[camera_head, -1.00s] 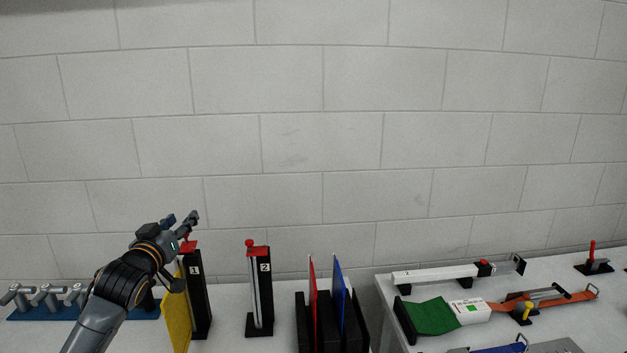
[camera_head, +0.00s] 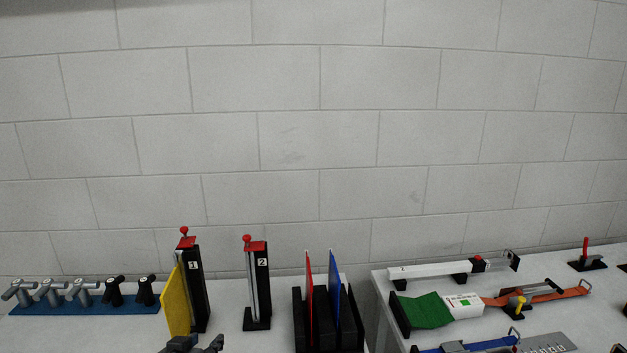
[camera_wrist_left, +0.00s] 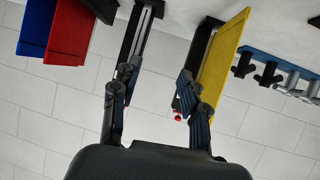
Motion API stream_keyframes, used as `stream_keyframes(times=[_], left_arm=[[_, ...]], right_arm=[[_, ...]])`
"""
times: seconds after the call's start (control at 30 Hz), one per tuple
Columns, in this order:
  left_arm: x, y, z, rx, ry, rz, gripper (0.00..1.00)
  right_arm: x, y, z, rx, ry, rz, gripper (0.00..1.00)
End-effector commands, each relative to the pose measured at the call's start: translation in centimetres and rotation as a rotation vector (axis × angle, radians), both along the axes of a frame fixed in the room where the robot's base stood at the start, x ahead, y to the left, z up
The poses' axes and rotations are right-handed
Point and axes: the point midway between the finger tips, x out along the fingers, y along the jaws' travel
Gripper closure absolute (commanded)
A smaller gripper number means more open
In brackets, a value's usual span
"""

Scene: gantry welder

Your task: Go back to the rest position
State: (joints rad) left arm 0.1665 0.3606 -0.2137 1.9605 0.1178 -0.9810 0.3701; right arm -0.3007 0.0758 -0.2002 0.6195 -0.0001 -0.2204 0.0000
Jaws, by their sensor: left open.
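My left gripper (camera_head: 193,343) shows only in part at the bottom edge of the head view, in front of the yellow plate (camera_head: 175,302) and stand 1 (camera_head: 194,290). In the left wrist view my left gripper (camera_wrist_left: 155,76) has its two fingers spread apart, with nothing held between them. That view looks upside down, with the yellow plate (camera_wrist_left: 222,62) to the right of the fingers and stand 2 (camera_wrist_left: 143,35) behind the left finger. The yellow plate stands upright against stand 1. My right gripper is in neither view.
A blue rack (camera_head: 80,308) with several grey and black knobbed pieces lies at left. Stand 2 (camera_head: 257,285) and a black rack (camera_head: 352,320) with red (camera_head: 309,290) and blue plates (camera_head: 335,290) stand mid-table.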

Motion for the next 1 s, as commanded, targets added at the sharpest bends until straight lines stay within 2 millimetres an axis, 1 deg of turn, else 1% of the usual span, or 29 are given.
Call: stream_keyframes(times=[0.03, 0.07, 0.1, 0.17, 0.2, 0.3, 0.4, 0.5, 0.7, 0.77, 0.8, 0.87, 1.0], left_arm=[[-3.4, -0.9, -2.9, 0.013, 0.081, -0.013, 0.56], [-5.2, -1.3, -4.1, 0.024, 0.124, -0.019, 0.56], [-7.7, -1.6, -5.7, 0.041, 0.183, -0.027, 0.56], [-11.4, -2.1, -7.7, 0.063, 0.268, -0.041, 0.56], [-13.7, -2.3, -8.7, 0.075, 0.319, -0.049, 0.56], [-18.6, -2.5, -10.5, 0.1, 0.43, -0.066, 0.56], [-22.6, -2.6, -11.5, 0.118, 0.516, -0.081, 0.56], [-25.9, -2.7, -12.1, 0.13, 0.589, -0.093, 0.56], [-31.7, -2.6, -12.5, 0.148, 0.717, -0.114, 0.56], [-33.4, -2.6, -12.5, 0.152, 0.754, -0.119, 0.56], [-33.8, -2.6, -13.0, 0.155, 0.768, -0.123, 0.56], [-33.1, -2.6, -14.4, 0.156, 0.769, -0.124, 0.56], [-32.5, -2.7, -17.5, 0.156, 0.781, -0.125, 0.56]], right_arm=[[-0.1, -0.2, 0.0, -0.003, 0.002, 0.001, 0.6], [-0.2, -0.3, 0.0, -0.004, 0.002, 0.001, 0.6], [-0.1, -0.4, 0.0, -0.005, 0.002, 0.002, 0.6], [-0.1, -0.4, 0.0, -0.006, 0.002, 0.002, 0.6], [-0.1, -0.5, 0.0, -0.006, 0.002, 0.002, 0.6], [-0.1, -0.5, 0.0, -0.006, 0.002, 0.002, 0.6], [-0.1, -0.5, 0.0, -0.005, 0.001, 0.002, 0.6], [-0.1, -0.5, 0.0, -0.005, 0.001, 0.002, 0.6], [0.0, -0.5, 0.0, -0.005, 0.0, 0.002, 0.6], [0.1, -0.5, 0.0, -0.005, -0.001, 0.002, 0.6], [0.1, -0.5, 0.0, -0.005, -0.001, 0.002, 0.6], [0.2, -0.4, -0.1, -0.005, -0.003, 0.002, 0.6], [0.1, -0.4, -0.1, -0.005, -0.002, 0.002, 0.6]])
